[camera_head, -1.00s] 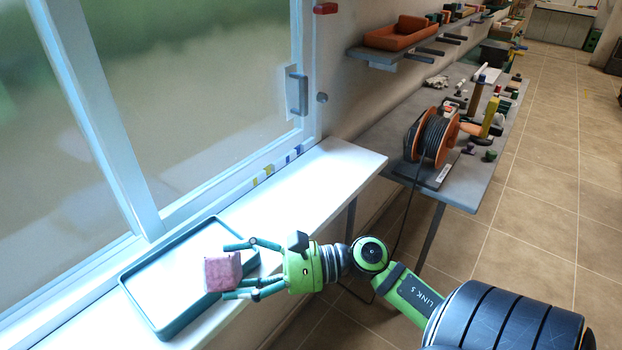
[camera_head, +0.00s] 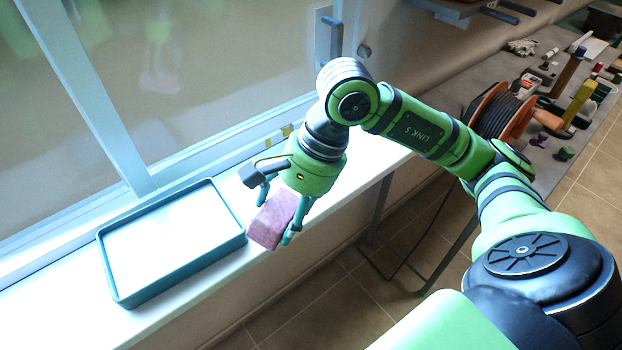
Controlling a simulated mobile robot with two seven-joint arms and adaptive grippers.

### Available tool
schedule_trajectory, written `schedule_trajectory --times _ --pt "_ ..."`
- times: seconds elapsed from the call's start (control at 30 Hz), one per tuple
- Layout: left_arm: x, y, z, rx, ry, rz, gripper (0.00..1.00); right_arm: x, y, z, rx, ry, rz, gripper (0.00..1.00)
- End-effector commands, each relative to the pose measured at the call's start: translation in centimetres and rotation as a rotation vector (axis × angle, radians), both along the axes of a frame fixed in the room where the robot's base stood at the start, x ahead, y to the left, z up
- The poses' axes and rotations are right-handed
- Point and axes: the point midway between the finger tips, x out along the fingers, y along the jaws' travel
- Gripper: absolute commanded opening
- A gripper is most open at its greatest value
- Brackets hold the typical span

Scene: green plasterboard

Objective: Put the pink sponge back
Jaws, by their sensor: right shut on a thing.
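The pink sponge (camera_head: 271,219) is a pink block in my right gripper (camera_head: 276,208). The right gripper points downward and is shut on the sponge, with fingers on both sides of it. The sponge is tilted and shows just right of the tray, over the front edge of the sill; I cannot tell its exact height. The teal-rimmed tray (camera_head: 180,281) with a white floor lies on the windowsill and is empty. My left gripper is not in view.
The white windowsill (camera_head: 62,318) runs along the sliding window (camera_head: 215,75). A grey workbench at the upper right holds a cable reel (camera_head: 500,116) and several tools. Tiled floor (camera_head: 335,300) lies below the sill's front edge.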

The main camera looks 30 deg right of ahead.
Motion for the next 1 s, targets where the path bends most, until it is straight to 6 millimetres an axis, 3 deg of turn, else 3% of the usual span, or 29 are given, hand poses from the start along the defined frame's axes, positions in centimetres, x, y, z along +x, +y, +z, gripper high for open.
schedule_trajectory --times 0.1,0.2,0.33,0.47,0.8,1.0 --pt "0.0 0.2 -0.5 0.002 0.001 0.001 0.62 0.7 -4.9 0.8 -0.191 0.055 -0.181 0.43" --pt "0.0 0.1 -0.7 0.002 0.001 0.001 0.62 0.7 -8.5 1.8 -0.287 0.115 -0.321 0.43" --pt "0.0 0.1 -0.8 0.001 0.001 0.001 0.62 0.6 -11.1 2.8 -0.344 0.168 -0.43 0.43" --pt "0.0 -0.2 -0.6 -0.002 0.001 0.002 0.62 1.3 -12.0 2.7 -0.358 0.191 -0.464 0.43" --pt "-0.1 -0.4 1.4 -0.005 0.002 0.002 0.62 8.5 -12.8 -1.3 -0.354 0.196 -0.464 0.43" --pt "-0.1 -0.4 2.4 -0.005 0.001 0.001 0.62 11.4 -13.3 -3.3 -0.356 0.191 -0.462 0.43"
